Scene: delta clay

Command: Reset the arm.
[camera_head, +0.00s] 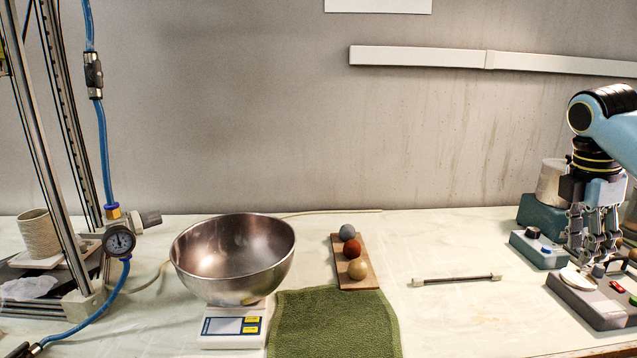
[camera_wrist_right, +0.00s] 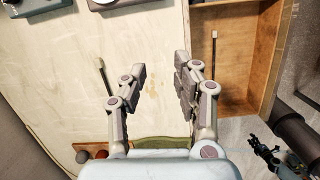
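My right arm (camera_head: 612,125) comes in from the right in the head view. Its gripper (camera_head: 594,250) points down over the right end of the table, in front of the control boxes. In the right wrist view this gripper (camera_wrist_right: 158,78) has its two fingers spread apart, with bare table surface between them and nothing held. My left arm is out of the head view. A small dark gripper (camera_wrist_right: 275,155) at the lower right of the wrist view, over the floor, appears to be my left one; its fingers are too small to read.
A steel bowl (camera_head: 233,262) sits on a scale (camera_head: 232,338). A green towel (camera_head: 335,325) and a wooden board (camera_head: 362,278) with three balls lie beside it. A thin rod (camera_head: 455,280) lies alone. Control boxes (camera_head: 600,305) crowd the right gripper. An open wooden drawer (camera_wrist_right: 228,20) shows below.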

